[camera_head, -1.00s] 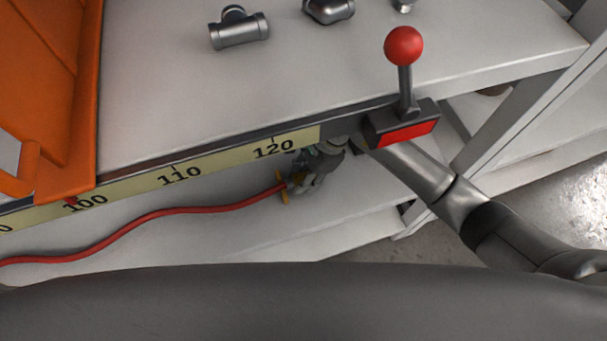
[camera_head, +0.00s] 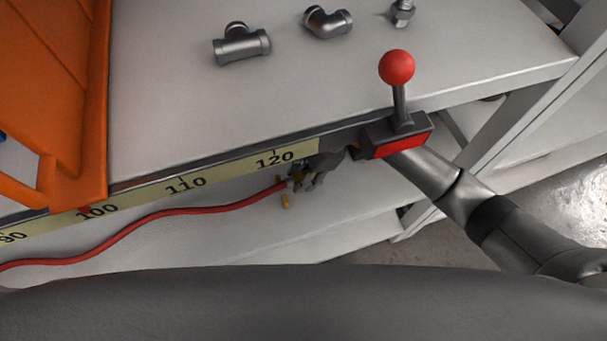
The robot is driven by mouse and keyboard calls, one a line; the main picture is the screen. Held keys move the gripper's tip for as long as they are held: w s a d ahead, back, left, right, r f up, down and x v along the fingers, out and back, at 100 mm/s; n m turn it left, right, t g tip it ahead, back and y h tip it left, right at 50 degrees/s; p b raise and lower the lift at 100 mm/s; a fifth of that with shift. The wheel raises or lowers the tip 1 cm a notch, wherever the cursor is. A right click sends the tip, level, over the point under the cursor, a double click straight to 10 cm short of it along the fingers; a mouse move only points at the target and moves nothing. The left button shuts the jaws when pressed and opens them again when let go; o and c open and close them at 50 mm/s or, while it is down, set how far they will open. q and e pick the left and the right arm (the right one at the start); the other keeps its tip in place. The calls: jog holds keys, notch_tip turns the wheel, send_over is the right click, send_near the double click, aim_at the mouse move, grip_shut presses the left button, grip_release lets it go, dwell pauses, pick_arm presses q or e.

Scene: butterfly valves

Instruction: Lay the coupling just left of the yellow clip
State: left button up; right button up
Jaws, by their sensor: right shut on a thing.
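My right gripper (camera_head: 298,178) is small and dark, under the front edge of the bench near the 120 mark. It is shut at the end of the red hose (camera_head: 205,209), on what looks like the hose's coupling, which its fingers mostly hide. A small yellow piece (camera_head: 285,201) shows just below the fingers at the hose end. I cannot tell which of these is the clip. My left gripper is not in view.
A dark block with a red-knobbed lever (camera_head: 397,68) sits on the bench edge above my right arm. A yellow scale (camera_head: 228,172) runs along that edge. Metal pipe fittings (camera_head: 242,45) lie on the bench top (camera_head: 190,110). An orange bin (camera_head: 50,90) stands at left. The lower shelf (camera_head: 225,240) has bare room.

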jog(key=shift+r+p, duration=0.7)
jog(key=shift+r, duration=0.75)
jog(key=shift+a, duration=0.1)
jog(key=shift+s+a+b, duration=0.3)
jog(key=shift+s+a, duration=0.05)
jog(key=shift+a, duration=0.7)
jog(key=shift+s+a+b, duration=0.25)
jog(key=shift+s+a, duration=0.05)
jog(key=shift+a, duration=0.8)
jog(key=shift+s+a+b, duration=0.3)
jog(key=shift+s+a, duration=0.05)
jog(key=shift+a, duration=0.7)
jog(key=shift+s+a+b, duration=0.4)
jog(key=shift+s+a, duration=0.05)
jog(key=shift+a, duration=0.85)
jog(key=shift+s+a+b, duration=0.4)
jog(key=shift+a+b, duration=0.05)
jog(key=shift+a, duration=0.8)
jog(key=shift+s+a+b, duration=0.4)
jog(key=shift+s+a, duration=0.05)
jog(key=shift+a, duration=0.85)
jog(key=shift+f, duration=0.1)
